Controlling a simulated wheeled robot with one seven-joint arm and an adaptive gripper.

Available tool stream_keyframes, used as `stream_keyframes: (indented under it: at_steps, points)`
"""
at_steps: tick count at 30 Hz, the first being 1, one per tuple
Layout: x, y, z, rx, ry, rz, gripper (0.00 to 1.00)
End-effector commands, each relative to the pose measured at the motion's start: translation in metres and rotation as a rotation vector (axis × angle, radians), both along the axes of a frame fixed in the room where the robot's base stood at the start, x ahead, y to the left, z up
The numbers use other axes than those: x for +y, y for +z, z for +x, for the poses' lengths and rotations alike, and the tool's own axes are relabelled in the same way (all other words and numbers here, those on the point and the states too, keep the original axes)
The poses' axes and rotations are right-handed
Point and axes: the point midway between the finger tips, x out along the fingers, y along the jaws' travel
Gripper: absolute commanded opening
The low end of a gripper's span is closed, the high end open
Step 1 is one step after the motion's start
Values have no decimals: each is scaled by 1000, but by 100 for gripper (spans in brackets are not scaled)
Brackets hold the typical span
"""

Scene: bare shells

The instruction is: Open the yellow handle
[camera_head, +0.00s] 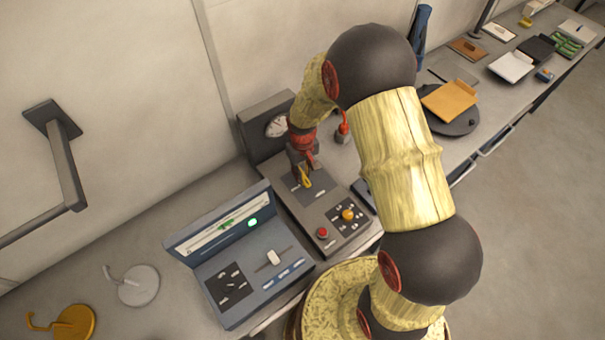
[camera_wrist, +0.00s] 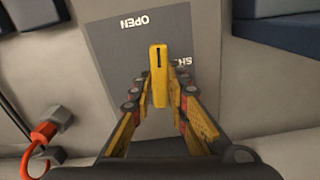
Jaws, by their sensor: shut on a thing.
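The yellow handle (camera_wrist: 159,75) is a slim lever on a dark panel (camera_wrist: 122,70), marked "OPEN" on one side and with a partly hidden label beginning "SH" on the other. In the wrist view the handle stands between my fingertips. My gripper (camera_wrist: 156,98) is shut on the handle, one finger on each side. In the head view the handle (camera_head: 305,178) shows as a small yellow piece below my gripper (camera_head: 304,168), on the grey console. The handle lies nearer the "SH" label than the "OPEN" label in the wrist view, and its base is hidden.
The console (camera_head: 300,212) also bears a red button (camera_head: 323,233) and a yellow knob (camera_head: 348,214). A gauge (camera_head: 277,126) stands behind. A blue-grey box (camera_head: 255,280) with a green light is at the left. A red hooked part (camera_wrist: 43,132) shows beside the console.

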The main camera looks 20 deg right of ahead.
Motion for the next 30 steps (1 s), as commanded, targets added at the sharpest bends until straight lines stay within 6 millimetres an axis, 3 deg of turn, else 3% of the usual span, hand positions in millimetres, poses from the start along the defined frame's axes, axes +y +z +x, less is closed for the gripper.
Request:
stream_keyframes:
  at_steps: [10, 26, 27, 30]
  points:
    - [0, 0, 1, -3, 128, 0, 0]
    - [0, 1, 1, -3, 148, 0, 0]
    - [0, 1, 1, -2, 148, -1, 19]
    - [0, 1, 1, -2, 148, -1, 24]
